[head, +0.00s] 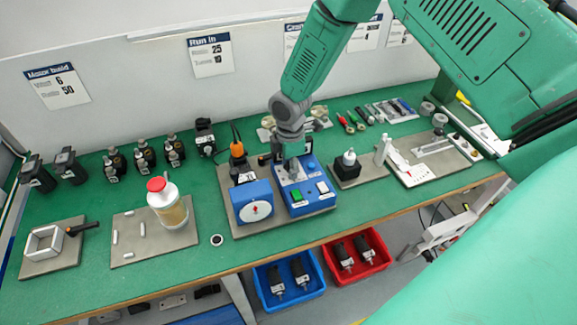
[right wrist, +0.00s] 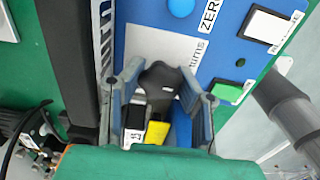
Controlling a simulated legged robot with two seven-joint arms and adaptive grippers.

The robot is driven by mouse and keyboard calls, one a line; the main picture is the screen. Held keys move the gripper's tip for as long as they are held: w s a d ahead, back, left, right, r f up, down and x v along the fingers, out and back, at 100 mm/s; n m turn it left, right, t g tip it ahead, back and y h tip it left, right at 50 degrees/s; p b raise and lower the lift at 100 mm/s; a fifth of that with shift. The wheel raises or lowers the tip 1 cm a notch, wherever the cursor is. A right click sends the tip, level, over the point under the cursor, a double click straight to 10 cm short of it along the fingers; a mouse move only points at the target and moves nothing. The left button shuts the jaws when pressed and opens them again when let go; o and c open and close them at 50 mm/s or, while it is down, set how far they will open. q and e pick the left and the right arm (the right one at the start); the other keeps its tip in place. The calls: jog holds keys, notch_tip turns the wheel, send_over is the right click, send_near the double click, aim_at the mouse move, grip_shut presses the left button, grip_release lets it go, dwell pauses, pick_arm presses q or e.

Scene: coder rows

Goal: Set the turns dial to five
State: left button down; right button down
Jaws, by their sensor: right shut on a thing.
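The blue control panel (head: 310,207) stands on a grey board in mid-bench. It also fills much of the right wrist view (right wrist: 225,55). There the black turns dial (right wrist: 160,78) sits on a white plate beside the printed word "turns". My right gripper (head: 291,172) reaches down over the panel and hides the dial in the head view. In the right wrist view the fingers of my right gripper (right wrist: 160,98) are shut around the dial from both sides. A small numbered label and a yellow mark show below it, but the setting cannot be read surely. My left gripper is not in view.
The panel has a green button (right wrist: 228,92) and a white button (right wrist: 268,24) close to the gripper. A blue box with a round white gauge (head: 256,211) stands left of it.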

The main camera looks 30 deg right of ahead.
jog(key=shift+w+d+r, duration=0.15)
jog(key=shift+w+r, duration=0.05)
jog(key=shift+w, duration=0.05)
jog(key=c, duration=1.1)
grip_release()
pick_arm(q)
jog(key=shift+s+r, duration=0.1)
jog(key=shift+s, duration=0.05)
pick_arm(e)
jog(key=shift+s+r, duration=0.1)
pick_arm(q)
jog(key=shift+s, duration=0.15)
